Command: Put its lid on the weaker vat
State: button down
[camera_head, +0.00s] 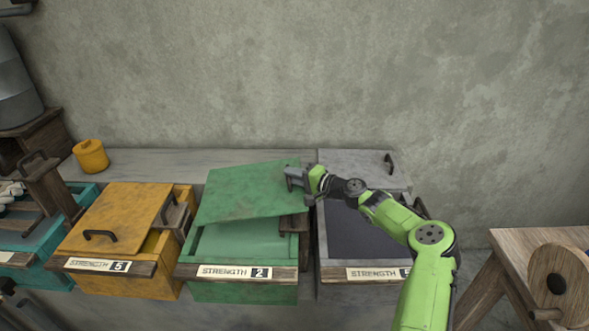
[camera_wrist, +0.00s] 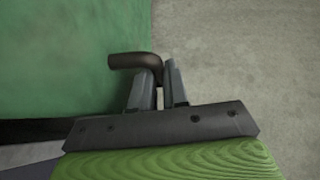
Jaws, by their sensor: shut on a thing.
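My gripper (camera_head: 297,179) is shut on the dark handle at the right edge of a green lid (camera_head: 245,192). In the wrist view the two fingers (camera_wrist: 158,84) pinch the dark bent handle (camera_wrist: 130,61), with the lid's green face (camera_wrist: 60,60) beside it. The lid is over the back part of the green vat (camera_head: 240,292), labelled STRENGTH 2, and looks slightly tilted. Paler green (camera_head: 245,243) shows in the uncovered front part of the vat. I cannot tell whether the lid touches the rim.
A yellow vat (camera_head: 130,286), labelled STRENGTH 5, stands left with its yellow lid (camera_head: 118,215) over most of it. A teal vat (camera_head: 35,275) is far left. The wall (camera_head: 300,70) rises behind.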

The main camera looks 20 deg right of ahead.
jog(key=s+a+n+g+y, duration=0.1)
jog(key=s+a, duration=0.3)
jog(key=s, duration=0.4)
jog(key=s+a+f+n+g+y, duration=0.1)
jog(key=s+a, duration=0.3)
jog(key=s, duration=0.4)
jog(key=s+a+f+n+g+y, duration=0.1)
jog(key=s+a+n+g+y, duration=0.1)
jog(key=s+a, duration=0.3)
jog(key=s, duration=0.3)
jog(key=shift+s+f+y, duration=0.2)
jog(key=shift+s+y, duration=0.05)
jog(key=shift+y, duration=0.05)
jog(key=shift+d+r, duration=0.15)
jog(key=shift+d, duration=0.05)
